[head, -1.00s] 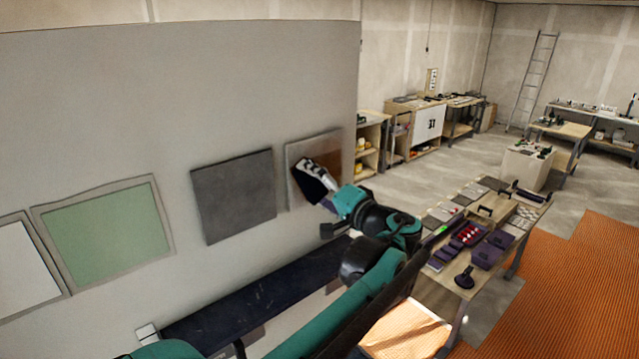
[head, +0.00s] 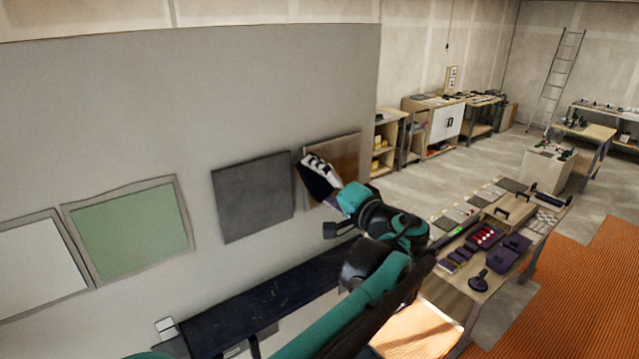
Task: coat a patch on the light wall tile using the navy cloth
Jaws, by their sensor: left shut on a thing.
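My left gripper (head: 322,172) is shut on the navy cloth (head: 312,184), a dark bundle with white parts above it. It is at the left part of the rightmost wall tile (head: 345,150), and the cloth appears to be against its face. That tile looks brown across its visible upper and right area; the gripper and cloth hide its lower left. A pale, near-white tile (head: 40,268) is on the wall at the far left, away from the gripper. My right gripper is not in view.
A green tile (head: 130,230) and a dark grey tile (head: 253,195) are on the same grey wall (head: 190,110). A long dark bench (head: 260,305) runs below them. A table (head: 470,282) with purple boxes and tools stands at right.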

